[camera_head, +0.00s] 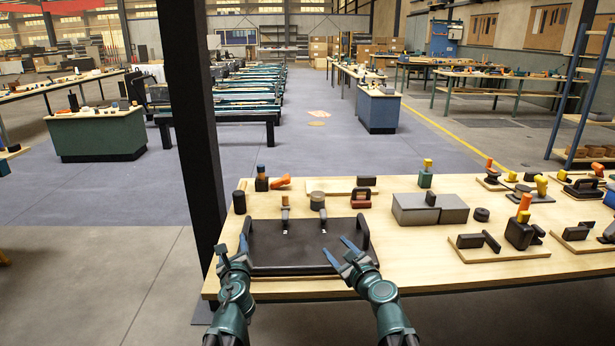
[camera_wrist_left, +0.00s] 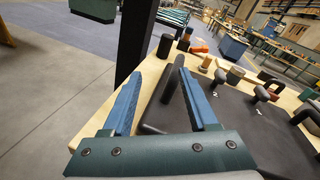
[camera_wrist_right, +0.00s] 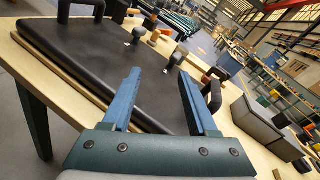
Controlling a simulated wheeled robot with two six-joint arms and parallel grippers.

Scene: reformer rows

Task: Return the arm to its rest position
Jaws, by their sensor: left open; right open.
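My left gripper (camera_head: 239,257) is open and empty at the front left edge of a dark tray (camera_head: 290,262) on the table. Its two blue fingers also show spread apart in the left wrist view (camera_wrist_left: 158,100). My right gripper (camera_head: 345,255) is open and empty by the front right corner of the tray. Its fingers show apart in the right wrist view (camera_wrist_right: 160,95), with the tray behind them. I cannot tell whether either gripper touches the tray. Two small handled tools (camera_head: 285,214) and (camera_head: 322,217) stand at the tray's far part.
The wooden table (camera_head: 420,270) also holds a grey box (camera_head: 415,209), a black cylinder (camera_head: 239,202), a red-brown block (camera_head: 361,198) and several small tools to the right. A dark post (camera_head: 195,130) rises just left of the table. Bare tabletop lies right of my right gripper.

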